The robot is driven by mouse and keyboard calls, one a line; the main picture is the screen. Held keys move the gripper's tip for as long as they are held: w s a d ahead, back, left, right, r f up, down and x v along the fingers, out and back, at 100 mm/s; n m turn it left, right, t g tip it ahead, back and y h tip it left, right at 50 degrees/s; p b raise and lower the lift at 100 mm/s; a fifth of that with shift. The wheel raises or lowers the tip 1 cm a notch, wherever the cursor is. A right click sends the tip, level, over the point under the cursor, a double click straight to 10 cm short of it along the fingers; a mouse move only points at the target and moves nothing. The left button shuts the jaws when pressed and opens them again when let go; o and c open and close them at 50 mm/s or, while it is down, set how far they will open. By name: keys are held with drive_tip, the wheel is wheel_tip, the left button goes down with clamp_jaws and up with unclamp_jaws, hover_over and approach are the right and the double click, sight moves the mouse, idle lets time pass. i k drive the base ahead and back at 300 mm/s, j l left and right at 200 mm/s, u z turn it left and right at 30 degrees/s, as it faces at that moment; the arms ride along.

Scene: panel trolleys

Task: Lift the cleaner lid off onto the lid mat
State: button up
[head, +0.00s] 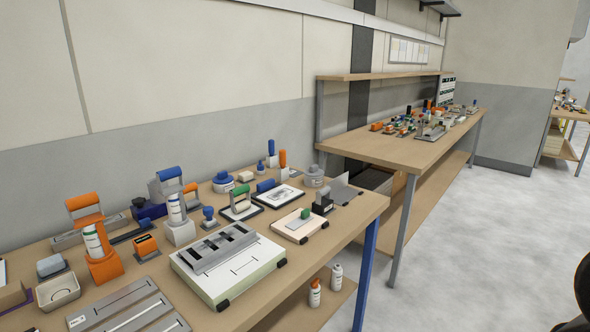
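My gripper is not in view. I cannot tell for certain which item is the cleaner lid. A white round tub with a blue top (222,182) stands toward the back of the near bench. A grey round pot (313,177) stands near the bench's far right corner.
The wooden near bench (345,218) is crowded. A large white board with a grey slotted bar (218,250) fills its front middle. A pale board with a green-handled tool (300,224) lies right of it. A second bench (400,148) stands behind; open floor (480,240) lies right.

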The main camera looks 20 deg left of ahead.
sight(222, 177)
drive_tip(key=i+l, duration=0.1)
drive_tip(key=i, duration=0.45)
drive_tip(key=i+l, duration=0.1)
drive_tip(key=i, duration=0.45)
drive_tip(key=i+u, duration=0.25)
drive_tip(key=u, duration=0.2)
drive_tip(key=i+l+u, duration=0.2)
drive_tip(key=u, duration=0.25)
drive_tip(key=i+l+u, duration=0.2)
drive_tip(key=u, duration=0.2)
drive_tip(key=i+u, duration=0.15)
drive_tip(key=u, duration=0.3)
drive_tip(key=i+l+u, duration=0.15)
drive_tip(key=u, duration=0.3)
drive_tip(key=i+l+u, duration=0.15)
drive_tip(key=u, duration=0.3)
drive_tip(key=l+u, duration=0.3)
drive_tip(key=u, duration=0.15)
drive_tip(key=i+l+u, duration=0.15)
drive_tip(key=u, duration=0.3)
drive_tip(key=k+l, duration=0.05)
drive_tip(key=l, duration=0.05)
